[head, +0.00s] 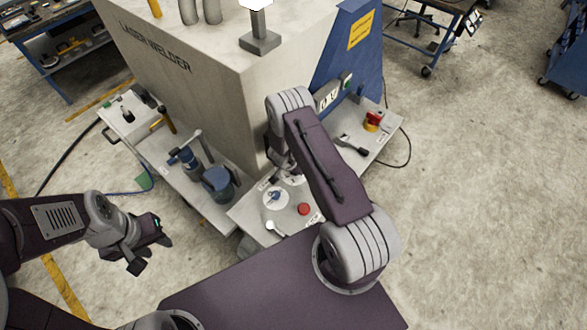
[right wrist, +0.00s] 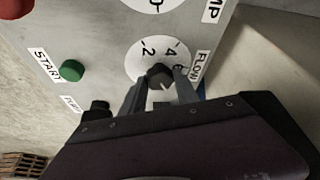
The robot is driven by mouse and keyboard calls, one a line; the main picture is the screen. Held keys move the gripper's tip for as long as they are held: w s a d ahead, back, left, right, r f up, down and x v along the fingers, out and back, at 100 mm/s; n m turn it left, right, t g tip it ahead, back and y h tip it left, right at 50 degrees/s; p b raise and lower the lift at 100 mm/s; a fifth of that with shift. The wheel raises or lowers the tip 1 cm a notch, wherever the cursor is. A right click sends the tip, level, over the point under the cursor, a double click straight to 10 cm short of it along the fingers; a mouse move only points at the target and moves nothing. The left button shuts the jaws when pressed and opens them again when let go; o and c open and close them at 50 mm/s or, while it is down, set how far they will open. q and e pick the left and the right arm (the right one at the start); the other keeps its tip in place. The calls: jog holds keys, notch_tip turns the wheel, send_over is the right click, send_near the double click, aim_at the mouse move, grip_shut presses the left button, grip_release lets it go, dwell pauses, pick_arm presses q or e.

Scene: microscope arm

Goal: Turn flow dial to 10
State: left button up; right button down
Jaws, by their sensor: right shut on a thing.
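The flow dial (right wrist: 158,72) is a dark knob on a round white plate marked 2, 4 and 6, beside a FLOW label (right wrist: 199,66) in the right wrist view. The rest of its scale is hidden behind my gripper, and I cannot tell its exact setting. My right gripper (right wrist: 160,84) has one finger on each side of the knob and is shut on it. In the head view my right arm covers that gripper. My left gripper (head: 152,254) is open and empty, off to the left above the floor.
A green START button (right wrist: 72,70) and a red button (right wrist: 15,8) sit near the dial. Another dial plate (right wrist: 155,4) is at the top edge. The head view shows a LASER WELDER cabinet (head: 190,75), a blue-topped tool (head: 218,183) and a red-yellow emergency stop (head: 373,121).

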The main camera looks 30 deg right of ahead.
jog(key=c, duration=0.9)
grip_release()
jog(key=v, duration=0.9)
jog(key=shift+b, duration=0.4)
jog(key=shift+d, duration=0.1)
